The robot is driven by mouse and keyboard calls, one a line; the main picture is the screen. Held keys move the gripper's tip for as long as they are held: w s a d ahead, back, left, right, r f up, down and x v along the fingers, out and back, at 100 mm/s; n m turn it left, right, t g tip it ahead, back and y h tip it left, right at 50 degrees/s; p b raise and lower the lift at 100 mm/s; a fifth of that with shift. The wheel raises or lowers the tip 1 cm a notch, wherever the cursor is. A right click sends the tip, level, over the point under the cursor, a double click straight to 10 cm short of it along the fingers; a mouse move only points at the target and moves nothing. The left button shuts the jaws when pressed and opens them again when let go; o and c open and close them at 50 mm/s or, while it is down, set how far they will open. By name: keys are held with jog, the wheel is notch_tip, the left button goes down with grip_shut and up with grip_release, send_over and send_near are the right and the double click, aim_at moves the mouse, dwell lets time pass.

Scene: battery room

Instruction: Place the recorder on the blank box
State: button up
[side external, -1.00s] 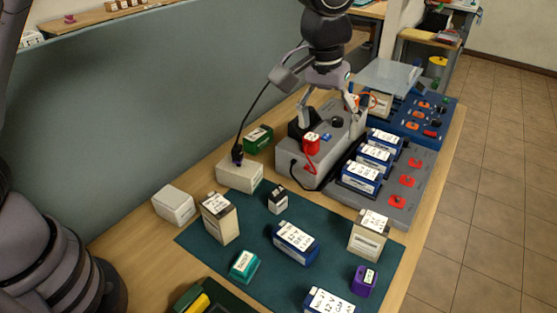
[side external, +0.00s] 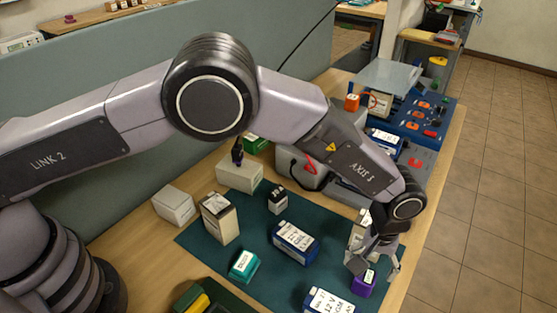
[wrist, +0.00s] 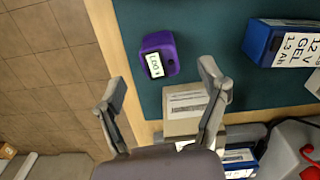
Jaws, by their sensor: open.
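The purple block with a small white display, which I take for the recorder (side external: 362,287), stands at the mat's lower right in the side view. The wrist view shows it (wrist: 172,42) just beyond my fingertips. My gripper (side external: 372,272) is open, low above and close to it; in the wrist view my gripper (wrist: 163,82) has nothing between its fingers. A plain white box (side external: 174,206) without a visible label stands at the mat's left edge. Another pale box (side external: 238,178) behind it carries a small dark object. I cannot tell for sure which is the blank box.
A cream labelled box (wrist: 185,108) stands close to my right finger. A blue battery (side external: 295,243), teal block (side external: 243,266) and small black-and-white block (side external: 278,201) stand on the green mat (side external: 255,215). A tall cream box (side external: 219,218) stands near the white one.

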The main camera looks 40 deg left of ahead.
aim_at(367, 276)
jog(key=f, duration=0.5)
jog(key=shift+w+f, duration=0.15)
jog(key=shift+w, duration=0.05)
jog(key=c, duration=1.3)
